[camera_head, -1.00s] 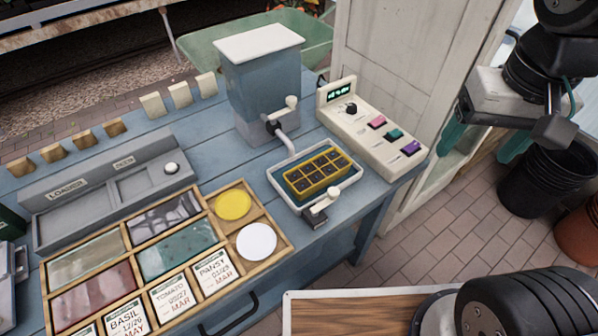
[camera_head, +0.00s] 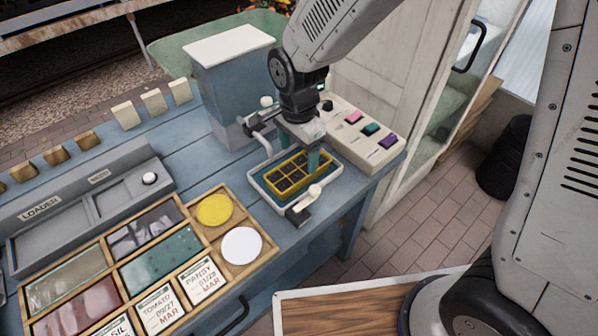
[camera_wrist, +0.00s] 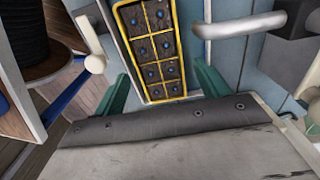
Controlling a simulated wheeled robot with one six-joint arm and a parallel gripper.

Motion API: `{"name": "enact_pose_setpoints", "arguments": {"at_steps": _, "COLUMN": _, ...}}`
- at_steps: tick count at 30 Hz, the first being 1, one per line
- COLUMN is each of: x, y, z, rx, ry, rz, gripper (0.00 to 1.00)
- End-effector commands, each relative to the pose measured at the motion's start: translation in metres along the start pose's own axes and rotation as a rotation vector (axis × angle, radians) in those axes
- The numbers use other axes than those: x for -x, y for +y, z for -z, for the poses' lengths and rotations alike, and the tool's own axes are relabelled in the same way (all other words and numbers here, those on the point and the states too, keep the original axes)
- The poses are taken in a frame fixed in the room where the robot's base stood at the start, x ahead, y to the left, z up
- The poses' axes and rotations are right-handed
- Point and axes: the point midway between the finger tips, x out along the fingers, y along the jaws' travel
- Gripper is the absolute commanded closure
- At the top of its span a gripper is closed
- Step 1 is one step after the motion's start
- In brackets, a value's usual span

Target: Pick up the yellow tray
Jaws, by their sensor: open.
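The yellow tray (camera_head: 289,180) is a grid of square cells filled with dark soil. It sits inside a shallow white-rimmed basin (camera_head: 262,190) on the blue bench. My gripper (camera_head: 312,158) points down over the tray's far right part, and its body hides that end. In the wrist view the tray (camera_wrist: 153,48) lies ahead, with a blue dot in each cell. The two teal fingers of my gripper (camera_wrist: 160,72) are apart, one on each side of the tray's near end, with nothing held. I cannot tell whether they touch the rim.
A grey-blue dispenser (camera_head: 228,85) with a pipe stands behind the basin. A control panel (camera_head: 365,140) with coloured buttons is to the right. A white-knobbed lever (camera_head: 305,203) is at the basin's front. A wooden seed box (camera_head: 160,255) lies to the left.

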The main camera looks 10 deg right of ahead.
Motion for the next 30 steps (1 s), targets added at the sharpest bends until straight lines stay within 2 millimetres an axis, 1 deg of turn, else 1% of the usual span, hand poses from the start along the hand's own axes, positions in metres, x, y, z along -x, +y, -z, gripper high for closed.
{"name": "enact_pose_setpoints", "arguments": {"at_steps": 1, "x": -0.007, "y": 0.001, "z": 0.000, "rx": 0.000, "ry": 0.000, "rz": -0.004, "gripper": 0.25}}
{"name": "enact_pose_setpoints", "arguments": {"at_steps": 5, "x": -0.022, "y": 0.002, "z": 0.000, "rx": 0.001, "ry": 0.000, "rz": -0.004, "gripper": 0.25}}
{"name": "enact_pose_setpoints", "arguments": {"at_steps": 9, "x": -0.044, "y": 0.004, "z": -0.001, "rx": 0.001, "ry": 0.000, "rz": -0.005, "gripper": 0.25}}
{"name": "enact_pose_setpoints", "arguments": {"at_steps": 12, "x": -0.055, "y": 0.003, "z": -0.001, "rx": 0.001, "ry": 0.001, "rz": -0.004, "gripper": 0.25}}
{"name": "enact_pose_setpoints", "arguments": {"at_steps": 15, "x": -0.060, "y": 0.003, "z": -0.001, "rx": 0.001, "ry": 0.001, "rz": -0.001, "gripper": 0.25}}
{"name": "enact_pose_setpoints", "arguments": {"at_steps": 21, "x": -0.060, "y": 0.003, "z": -0.001, "rx": 0.001, "ry": 0.001, "rz": 0.000, "gripper": 0.25}}
{"name": "enact_pose_setpoints", "arguments": {"at_steps": 23, "x": -0.060, "y": 0.003, "z": -0.001, "rx": 0.001, "ry": 0.001, "rz": 0.000, "gripper": 0.42}}
{"name": "enact_pose_setpoints", "arguments": {"at_steps": 24, "x": -0.060, "y": 0.003, "z": -0.001, "rx": 0.002, "ry": 0.001, "rz": 0.000, "gripper": 0.53}}
{"name": "enact_pose_setpoints", "arguments": {"at_steps": 25, "x": -0.060, "y": 0.003, "z": -0.001, "rx": 0.002, "ry": 0.001, "rz": 0.000, "gripper": 0.62}}
{"name": "enact_pose_setpoints", "arguments": {"at_steps": 26, "x": -0.060, "y": 0.003, "z": -0.001, "rx": 0.002, "ry": 0.001, "rz": 0.000, "gripper": 0.66}}
{"name": "enact_pose_setpoints", "arguments": {"at_steps": 30, "x": -0.059, "y": 0.002, "z": -0.001, "rx": 0.002, "ry": 0.001, "rz": 0.000, "gripper": 0.66}}
